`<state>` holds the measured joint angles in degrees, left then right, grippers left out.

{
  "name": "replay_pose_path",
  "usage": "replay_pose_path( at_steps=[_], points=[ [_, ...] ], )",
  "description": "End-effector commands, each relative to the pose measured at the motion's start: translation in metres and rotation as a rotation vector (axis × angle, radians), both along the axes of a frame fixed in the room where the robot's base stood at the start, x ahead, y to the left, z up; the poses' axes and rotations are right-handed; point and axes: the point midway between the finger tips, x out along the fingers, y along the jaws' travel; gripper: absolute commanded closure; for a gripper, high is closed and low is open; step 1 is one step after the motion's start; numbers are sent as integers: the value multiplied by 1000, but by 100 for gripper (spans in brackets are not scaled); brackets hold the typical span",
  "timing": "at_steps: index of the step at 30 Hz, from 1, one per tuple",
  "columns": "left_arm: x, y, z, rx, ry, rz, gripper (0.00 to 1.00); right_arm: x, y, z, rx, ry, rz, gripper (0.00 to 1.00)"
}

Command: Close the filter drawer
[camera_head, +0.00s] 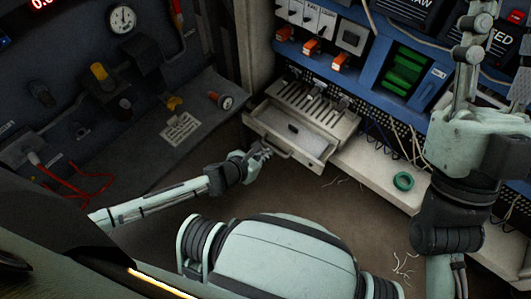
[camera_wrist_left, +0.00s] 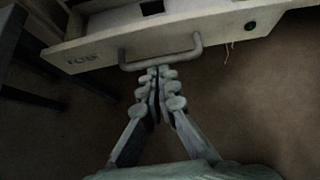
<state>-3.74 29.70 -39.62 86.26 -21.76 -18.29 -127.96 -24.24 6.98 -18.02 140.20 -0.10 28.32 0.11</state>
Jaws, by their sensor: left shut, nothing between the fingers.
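The filter drawer (camera_head: 306,147) is pulled out below a slotted panel in the head view.
A dark bench (camera_head: 200,120) with a yellow-topped part (camera_head: 101,75) and red cables (camera_head: 75,190) stands left. Brown floor lies open before the drawer.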

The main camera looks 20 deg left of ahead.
Motion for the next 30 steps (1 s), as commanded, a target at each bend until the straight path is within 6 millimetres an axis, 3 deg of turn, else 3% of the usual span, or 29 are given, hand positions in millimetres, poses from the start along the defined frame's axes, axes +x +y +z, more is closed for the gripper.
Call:
replay_pose_path(
  at_steps=[12,15,30],
  points=[
    [84,-30,2,1,-5,-2,100,20,11,-14,-53,169,13,60],
    [98,-35,1,0,-2,-1,100,21,11,-15,-56,178,13,60],
    [106,-37,1,1,-3,1,100,21,12,-17,-58,184,13,60]
  ],
)
